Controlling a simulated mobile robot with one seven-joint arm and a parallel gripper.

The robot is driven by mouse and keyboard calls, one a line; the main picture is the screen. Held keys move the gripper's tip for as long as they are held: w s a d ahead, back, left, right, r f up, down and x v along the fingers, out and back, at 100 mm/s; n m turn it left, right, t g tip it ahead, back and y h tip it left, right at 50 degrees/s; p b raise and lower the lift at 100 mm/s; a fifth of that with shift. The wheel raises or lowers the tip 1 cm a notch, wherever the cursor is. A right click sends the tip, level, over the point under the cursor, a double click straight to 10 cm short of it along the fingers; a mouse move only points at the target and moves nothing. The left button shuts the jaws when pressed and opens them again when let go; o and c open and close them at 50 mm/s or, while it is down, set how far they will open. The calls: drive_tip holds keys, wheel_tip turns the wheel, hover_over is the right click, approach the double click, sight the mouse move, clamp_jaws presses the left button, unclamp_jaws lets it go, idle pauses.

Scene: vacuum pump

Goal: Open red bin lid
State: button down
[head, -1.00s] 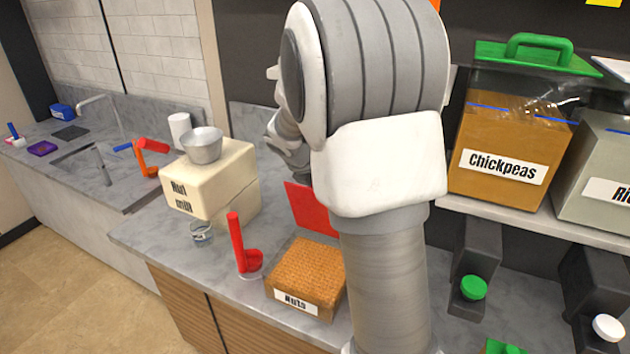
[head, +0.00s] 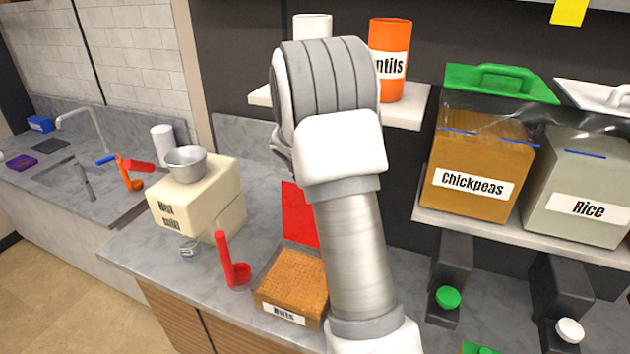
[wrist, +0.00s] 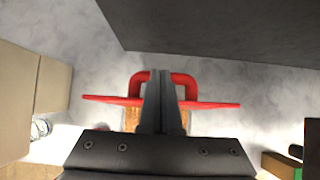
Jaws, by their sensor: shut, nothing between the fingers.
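The nuts bin (head: 277,310), full of brown nuts, stands on the counter in the head view. Its red lid (head: 299,212) stands upright at the bin's back edge, partly hidden by my arm, and the bin's top is uncovered. In the wrist view the lid (wrist: 215,104) shows nearly edge-on, with its red loop handle (wrist: 186,84) on the far side. My gripper (wrist: 162,75) is shut and empty, its fingers seen over the middle of the lid and handle; contact cannot be told. The gripper is hidden behind my arm in the head view.
A red scoop (head: 230,262) stands just left of the bin. A cream block (head: 200,210) with a metal bowl (head: 186,162) is farther left. The shelf with the chickpeas bin (head: 478,170) and rice bin (head: 580,190) is to the right. Dark dispensers stand below it.

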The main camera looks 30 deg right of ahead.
drive_tip(key=s+a+r+b, duration=0.4)
drive_tip(key=s+a, duration=0.5)
drive_tip(key=a, duration=0.3)
drive_tip(key=s+a+r+m+y+b, duration=0.1)
drive_tip(key=s+a+m, duration=0.3)
drive_tip(key=s+m, duration=0.4)
drive_tip(key=s+a+r+m+y+b, duration=0.1)
drive_tip(key=s+a+m+y, duration=0.2)
drive_tip(key=s+m, duration=0.5)
drive_tip(key=s+a+r+m+t+y+b, duration=0.1)
drive_tip(key=s+a+m+y, duration=0.1)
drive_tip(key=s+a+m, duration=0.3)
drive_tip(key=s+m, duration=0.3)
drive_tip(key=m, duration=0.1)
drive_tip(key=shift+s, duration=0.2)
